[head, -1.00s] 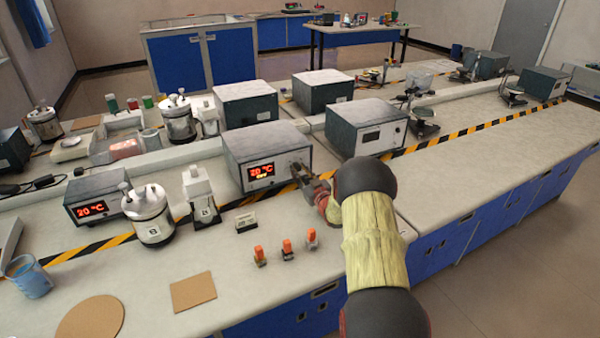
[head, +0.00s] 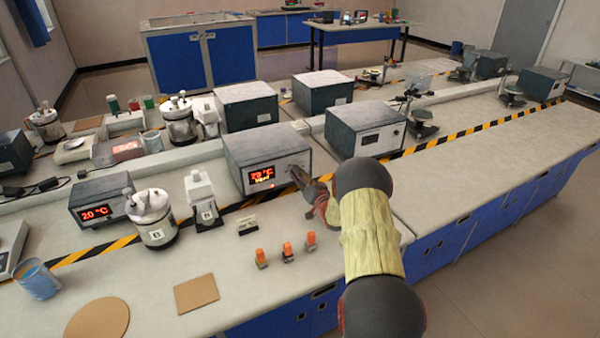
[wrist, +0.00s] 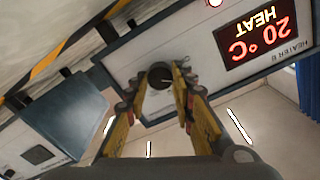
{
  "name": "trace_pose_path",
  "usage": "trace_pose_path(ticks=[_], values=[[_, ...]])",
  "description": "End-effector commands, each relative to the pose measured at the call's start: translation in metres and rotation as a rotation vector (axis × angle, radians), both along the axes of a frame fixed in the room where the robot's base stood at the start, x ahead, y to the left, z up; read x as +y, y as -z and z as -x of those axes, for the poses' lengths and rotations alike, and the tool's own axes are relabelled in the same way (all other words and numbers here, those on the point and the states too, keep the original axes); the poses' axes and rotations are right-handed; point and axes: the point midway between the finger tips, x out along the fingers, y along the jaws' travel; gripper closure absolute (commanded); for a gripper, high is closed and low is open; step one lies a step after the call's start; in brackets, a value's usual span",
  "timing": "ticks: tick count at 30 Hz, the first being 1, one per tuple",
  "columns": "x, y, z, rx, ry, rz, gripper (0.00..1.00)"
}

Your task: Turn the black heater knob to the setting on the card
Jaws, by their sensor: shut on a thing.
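The heater (head: 233,157) is a grey box with a pale front panel; in the wrist view its label reads HEATER B and its display (wrist: 257,32) shows 20 °C and HEAT. The black knob (wrist: 159,75) is on that panel beside the display, with a pale pointer line on it. My gripper (wrist: 165,88) is shut on the knob, one finger on each side. In the head view my gripper (head: 297,174) reaches the panel and hides the knob. A small white card (head: 246,221) stands on the bench in front of the heater; its text is too small to read.
A second display unit (head: 100,196) reads 20 °C at left, near a lidded metal pot (head: 153,218) and a white-topped device (head: 203,200). Several orange-topped items (head: 287,251) stand on the front bench. Striped tape (head: 100,250) runs along the bench.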

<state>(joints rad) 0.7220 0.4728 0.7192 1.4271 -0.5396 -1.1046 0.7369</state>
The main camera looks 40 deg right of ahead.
Motion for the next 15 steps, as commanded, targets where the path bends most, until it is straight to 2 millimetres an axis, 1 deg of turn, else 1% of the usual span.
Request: trace_pose_path(ticks=[15], values=[[-0.0004,-0.0012,0.0003,-0.113,0.0,-0.478,1.0]])
